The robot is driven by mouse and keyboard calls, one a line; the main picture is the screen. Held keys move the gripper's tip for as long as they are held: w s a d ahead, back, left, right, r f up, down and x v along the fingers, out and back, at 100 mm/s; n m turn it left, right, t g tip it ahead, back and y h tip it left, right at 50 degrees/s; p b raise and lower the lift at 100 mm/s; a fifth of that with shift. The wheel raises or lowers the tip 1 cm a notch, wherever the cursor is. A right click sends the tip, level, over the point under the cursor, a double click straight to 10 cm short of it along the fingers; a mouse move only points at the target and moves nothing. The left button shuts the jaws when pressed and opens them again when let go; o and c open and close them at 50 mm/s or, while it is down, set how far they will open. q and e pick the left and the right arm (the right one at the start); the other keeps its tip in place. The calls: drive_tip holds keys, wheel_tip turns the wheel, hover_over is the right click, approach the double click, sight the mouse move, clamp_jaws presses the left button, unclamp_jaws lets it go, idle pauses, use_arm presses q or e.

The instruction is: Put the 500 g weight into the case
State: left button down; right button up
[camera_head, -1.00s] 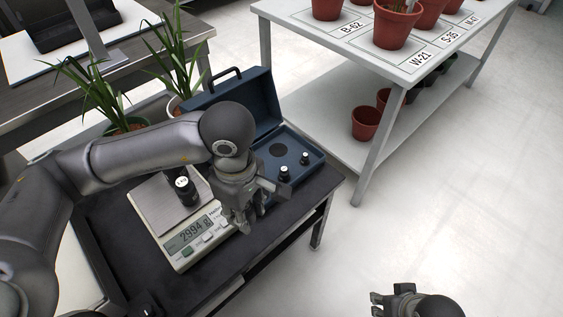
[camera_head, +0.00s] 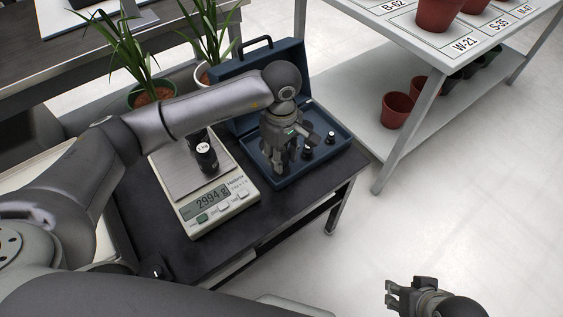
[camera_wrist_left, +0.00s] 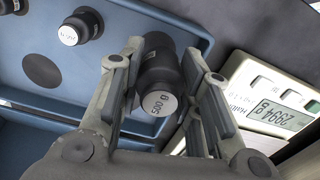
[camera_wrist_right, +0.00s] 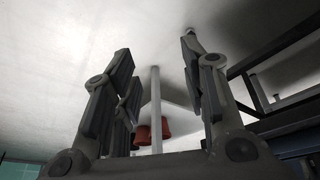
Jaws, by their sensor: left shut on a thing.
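My left gripper (camera_head: 280,165) is shut on the 500 g weight (camera_wrist_left: 160,72), a dark cylinder whose pale label reads 500 g in the left wrist view. In the head view the fingers mostly hide it. The gripper is over the left part of the open blue case (camera_head: 238,82), on the side near the scale. Whether the weight touches the case floor I cannot tell. Two other dark weights (camera_head: 308,152) (camera_head: 331,137) stand in the case, beside a round dark recess (camera_wrist_left: 42,70). My right gripper (camera_head: 390,295) is open and empty, away from the table.
The scale (camera_head: 225,208) left of the case reads 2994 g, with dark weights (camera_head: 206,158) on its plate. Potted plants (camera_head: 150,96) stand behind. A shelf table (camera_head: 400,45) with red pots is to the right.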

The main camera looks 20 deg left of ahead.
use_arm(q)
drive_tip(key=f, duration=0.3)
drive_tip(key=shift+w+f+b, duration=0.2)
drive_tip(key=shift+w+b, duration=0.1)
drive_tip(key=shift+b, duration=0.1)
use_arm(e)
drive_tip(key=w, duration=0.1)
drive_tip(key=w+a+t, duration=0.1)
drive_tip(key=w, duration=0.1)
drive_tip(key=w+r+t, duration=0.1)
drive_tip(key=shift+w+a+y, duration=0.15)
drive_tip(key=shift+y, duration=0.15)
use_arm(q)
drive_tip(key=shift+f, duration=0.1)
use_arm(e)
drive_tip(key=shift+w+r+t, duration=0.1)
drive_tip(key=shift+w+t, duration=0.1)
drive_tip(key=shift+t, duration=0.1)
use_arm(q)
drive_tip(key=c, duration=1.3)
unclamp_jaws()
drive_tip(key=shift+f, duration=0.1)
use_arm(e)
drive_tip(key=shift+w+a+r, duration=0.15)
drive_tip(key=shift+w, duration=0.15)
drive_tip(key=shift+s, duration=0.1)
